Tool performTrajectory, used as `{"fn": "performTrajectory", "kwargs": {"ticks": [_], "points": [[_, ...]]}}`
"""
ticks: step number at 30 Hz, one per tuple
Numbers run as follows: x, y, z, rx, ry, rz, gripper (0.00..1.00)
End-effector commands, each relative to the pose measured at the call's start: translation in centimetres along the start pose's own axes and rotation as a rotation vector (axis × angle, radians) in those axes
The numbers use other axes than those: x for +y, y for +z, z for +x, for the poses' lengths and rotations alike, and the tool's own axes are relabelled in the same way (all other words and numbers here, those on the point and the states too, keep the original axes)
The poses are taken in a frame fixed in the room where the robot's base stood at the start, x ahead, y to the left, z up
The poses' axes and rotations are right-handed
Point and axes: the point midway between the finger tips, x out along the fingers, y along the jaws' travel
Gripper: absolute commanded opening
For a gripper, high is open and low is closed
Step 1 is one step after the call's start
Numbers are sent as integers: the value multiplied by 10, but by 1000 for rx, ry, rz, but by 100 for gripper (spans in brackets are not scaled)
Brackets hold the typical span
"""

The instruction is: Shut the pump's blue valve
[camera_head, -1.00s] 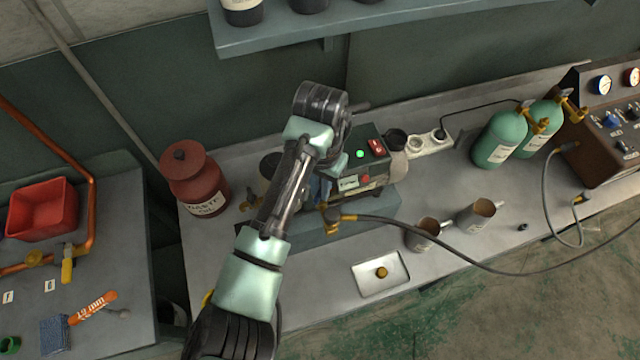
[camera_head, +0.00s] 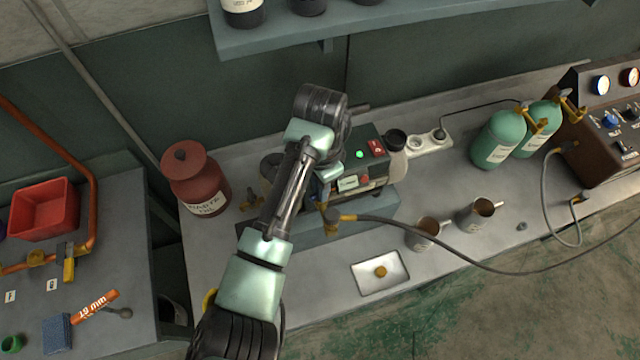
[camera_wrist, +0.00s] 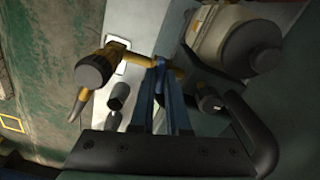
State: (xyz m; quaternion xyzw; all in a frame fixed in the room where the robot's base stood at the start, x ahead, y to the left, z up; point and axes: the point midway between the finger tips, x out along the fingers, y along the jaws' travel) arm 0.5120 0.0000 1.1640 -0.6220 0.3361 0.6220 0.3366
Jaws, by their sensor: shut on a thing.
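The pump (camera_head: 372,158) stands on the bench, a dark green box with a lit green lamp and a red switch. A brass fitting with a hose (camera_head: 380,219) is at its front; the brass also shows in the wrist view (camera_wrist: 124,60). My gripper (camera_wrist: 159,72) reaches down over the pump's near left side, its fingers closed together at the brass fitting. The blue valve (camera_wrist: 159,60) shows as a small blue piece between the fingertips; they grip it. My arm and fingers hide most of the handle, so its angle is hard to tell.
A red waste jar (camera_head: 197,180) stands left of the pump. Two metal mugs (camera_head: 423,233) and a small tray (camera_head: 362,275) with a brass knob lie in front. Green cylinders (camera_head: 497,137) stand at the right. The hose runs right across the bench front.

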Motion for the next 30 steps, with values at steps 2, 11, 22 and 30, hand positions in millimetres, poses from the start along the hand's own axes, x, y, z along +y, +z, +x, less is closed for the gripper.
{"fn": "performTrajectory", "kwargs": {"ticks": [2,11,22,30], "points": [[1,-1,0,1,2,9,0],[1,0,0,1,2,73,0],[1,0,1,0,2,226,48],[0,0,0,0,1,224,50]]}}
